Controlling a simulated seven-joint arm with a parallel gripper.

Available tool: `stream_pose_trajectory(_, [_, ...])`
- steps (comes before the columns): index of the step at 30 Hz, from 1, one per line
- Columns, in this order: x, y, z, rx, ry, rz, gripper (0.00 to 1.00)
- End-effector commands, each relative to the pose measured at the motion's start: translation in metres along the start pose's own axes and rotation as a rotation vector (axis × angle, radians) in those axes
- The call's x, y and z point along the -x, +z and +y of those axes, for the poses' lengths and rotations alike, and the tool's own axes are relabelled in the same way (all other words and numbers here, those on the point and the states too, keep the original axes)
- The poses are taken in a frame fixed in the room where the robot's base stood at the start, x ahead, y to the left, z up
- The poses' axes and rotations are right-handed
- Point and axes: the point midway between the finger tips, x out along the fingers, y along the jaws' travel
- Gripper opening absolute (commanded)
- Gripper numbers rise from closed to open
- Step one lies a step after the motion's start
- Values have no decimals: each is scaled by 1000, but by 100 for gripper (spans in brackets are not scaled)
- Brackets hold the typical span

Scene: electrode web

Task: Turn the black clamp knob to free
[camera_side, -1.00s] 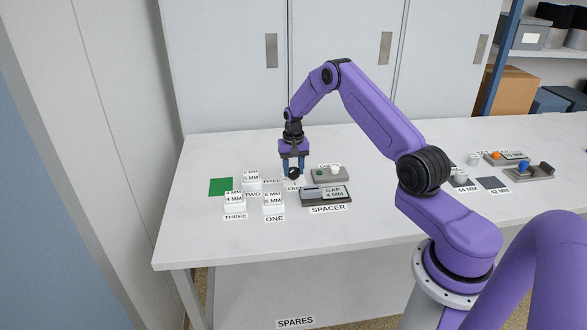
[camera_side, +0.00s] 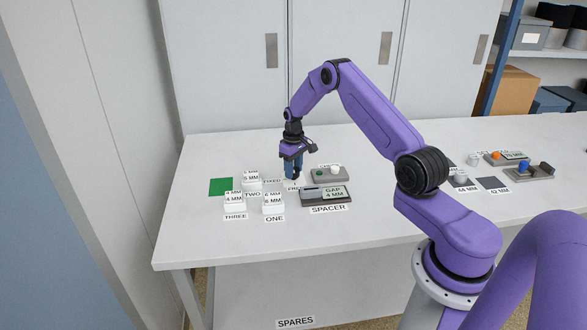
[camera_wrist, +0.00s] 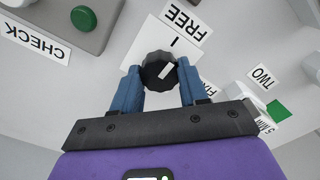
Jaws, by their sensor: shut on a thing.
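The black clamp knob (camera_wrist: 152,62) is round and ridged, with a white pointer line on top. In the wrist view the line slants up and right, near the direction of the mark on the white FREE label (camera_wrist: 180,22) but not clearly in line with it. My gripper (camera_wrist: 158,68) has its two blue fingers against opposite sides of the knob, shut on it. A FIXED label (camera_wrist: 208,86) is partly hidden behind the right finger. In the side view my gripper (camera_side: 293,174) points down at the table and mostly hides the knob.
A grey CHECK box (camera_wrist: 50,18) with a green button (camera_wrist: 83,18) is close by. The SPACER unit (camera_side: 326,195) with a GAP 4 MM display stands to the right. White blocks (camera_side: 273,203) and a green square (camera_side: 221,187) lie to the left.

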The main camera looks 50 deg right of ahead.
Motion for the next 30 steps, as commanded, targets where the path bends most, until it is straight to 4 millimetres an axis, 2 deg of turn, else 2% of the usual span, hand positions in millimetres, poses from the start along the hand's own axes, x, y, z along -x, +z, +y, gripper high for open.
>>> stream_pose_trajectory(16, [1, 0, 0, 29, 1, -1, 13])
stream_pose_trajectory(17, [1, 0, 0, 29, 1, -1, 46])
stream_pose_trajectory(19, [0, 0, 0, 28, 1, -1, 69])
stream_pose_trajectory(30, [4, 0, 0, 25, 0, 1, 69])
